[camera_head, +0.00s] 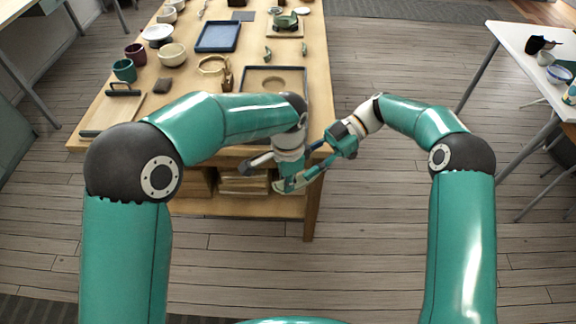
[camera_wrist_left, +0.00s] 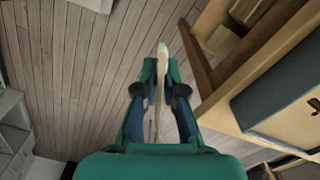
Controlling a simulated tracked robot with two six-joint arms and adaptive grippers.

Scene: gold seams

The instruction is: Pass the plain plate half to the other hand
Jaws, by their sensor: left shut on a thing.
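The plain plate half (camera_wrist_left: 162,52) shows edge-on in the left wrist view, as a thin pale strip between the fingertips. My left gripper (camera_wrist_left: 161,88) is shut on it. In the head view my left gripper (camera_head: 291,184) hangs low, just off the table's near right corner, and the plate half is hard to make out there. My right gripper (camera_head: 311,165) points in from the right, close beside the left one. Its fingers look spread apart. Whether it touches the plate half cannot be told.
The wooden table (camera_head: 100,110) holds cups, bowls and a blue tray (camera_head: 218,37). A dark-rimmed tray (camera_head: 273,80) lies near its right edge, close to my left arm. A white table (camera_head: 520,50) stands at the right. The floor between the tables is clear.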

